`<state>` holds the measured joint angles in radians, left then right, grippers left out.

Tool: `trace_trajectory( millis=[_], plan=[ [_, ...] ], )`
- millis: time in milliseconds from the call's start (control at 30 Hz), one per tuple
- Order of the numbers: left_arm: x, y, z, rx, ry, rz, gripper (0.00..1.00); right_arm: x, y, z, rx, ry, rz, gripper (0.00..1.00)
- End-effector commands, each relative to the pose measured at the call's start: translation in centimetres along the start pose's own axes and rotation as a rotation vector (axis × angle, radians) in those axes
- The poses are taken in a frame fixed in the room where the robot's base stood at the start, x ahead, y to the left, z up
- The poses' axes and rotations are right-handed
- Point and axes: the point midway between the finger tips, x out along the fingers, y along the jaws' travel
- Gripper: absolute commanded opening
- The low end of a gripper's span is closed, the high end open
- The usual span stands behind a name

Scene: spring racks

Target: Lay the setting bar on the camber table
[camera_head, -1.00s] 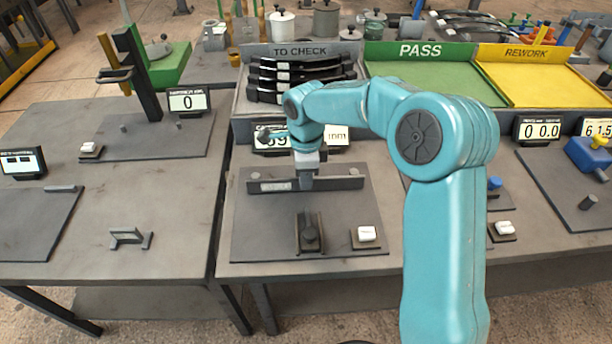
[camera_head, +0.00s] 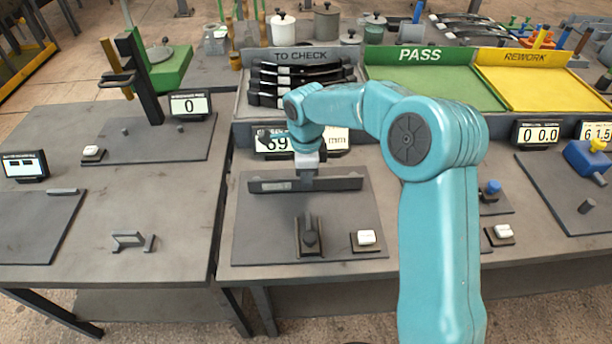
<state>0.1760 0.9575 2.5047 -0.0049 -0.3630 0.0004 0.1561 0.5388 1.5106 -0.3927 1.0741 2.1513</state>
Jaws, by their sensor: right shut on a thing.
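The setting bar (camera_head: 337,184) is a long dark grey bar with a small pale label near its left end. It lies crosswise over the back of the camber table (camera_head: 262,228), a flat dark grey plate with a dark slide block (camera_head: 310,238) at its front middle. My right gripper (camera_head: 306,183) points down and is shut on the middle of the bar, its fingers partly hiding it. I cannot tell whether the bar touches its supports. The display (camera_head: 335,141) behind the plate is partly hidden by my right arm. My left gripper is not in view.
A rack marked TO CHECK (camera_head: 240,98) holds several dark springs behind. The green PASS tray (camera_head: 440,85) and yellow REWORK tray (camera_head: 540,88) stand to its right. A white button (camera_head: 366,237) sits at the plate's front right. A small grey gauge (camera_head: 130,241) lies on the left table.

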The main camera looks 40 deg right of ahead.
Motion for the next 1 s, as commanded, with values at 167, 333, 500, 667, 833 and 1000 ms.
trace_trajectory(
  millis=[167,333,500,667,833,1000],
  plan=[
    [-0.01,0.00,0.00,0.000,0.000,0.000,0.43,-0.22,-0.17,0.00,0.001,-0.002,-0.008,0.00],
    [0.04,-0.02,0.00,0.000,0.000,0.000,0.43,-0.18,-0.19,0.01,0.001,-0.003,-0.009,0.00],
    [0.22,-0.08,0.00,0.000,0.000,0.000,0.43,0.03,-0.21,0.01,0.001,-0.003,-0.010,0.00],
    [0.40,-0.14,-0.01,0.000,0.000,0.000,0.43,0.26,-0.21,0.01,0.001,-0.003,-0.010,0.00],
    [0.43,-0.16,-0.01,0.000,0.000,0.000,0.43,0.33,-0.22,0.01,0.001,-0.003,-0.010,0.28],
    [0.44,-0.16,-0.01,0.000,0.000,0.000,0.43,0.40,-0.14,0.00,0.000,-0.002,-0.007,0.38]
  ],
)
